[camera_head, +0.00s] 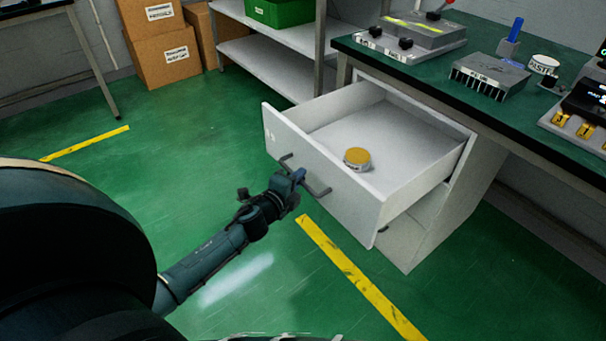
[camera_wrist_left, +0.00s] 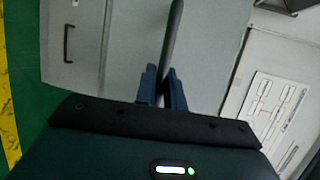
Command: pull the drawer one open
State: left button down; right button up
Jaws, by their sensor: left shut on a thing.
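The white top drawer (camera_head: 323,188) of the cabinet under the workbench is pulled well out. Its inside is in view and holds a small round tin with a yellow-orange lid (camera_head: 357,157). My left gripper (camera_head: 297,177) is at the drawer's dark bar handle (camera_head: 316,190). In the left wrist view the blue fingers (camera_wrist_left: 162,88) are shut on the handle bar (camera_wrist_left: 174,40), which runs up between them. My right gripper does not show in either view.
The green-topped workbench (camera_head: 420,87) carries several devices above the drawer. A lower drawer with a dark handle (camera_wrist_left: 67,44) sits in the same cabinet. A metal shelf (camera_head: 268,66) and cardboard boxes (camera_head: 163,50) stand behind. The green floor left of the drawer is clear.

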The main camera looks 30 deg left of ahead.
pick_arm(q)
jog(key=shift+s+a, duration=0.2)
jog(key=shift+s, duration=0.25)
jog(key=shift+s+a, duration=0.2)
jog(key=shift+s, duration=0.25)
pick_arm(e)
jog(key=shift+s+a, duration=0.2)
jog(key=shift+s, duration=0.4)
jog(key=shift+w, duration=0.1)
pick_arm(q)
jog(key=c, duration=1.5)
grip_release()
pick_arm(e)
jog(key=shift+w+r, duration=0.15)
pick_arm(q)
jog(key=s+r+p, duration=0.1)
jog(key=s+r, duration=0.1)
jog(key=s, duration=1.1)
jog(key=shift+r, duration=0.2)
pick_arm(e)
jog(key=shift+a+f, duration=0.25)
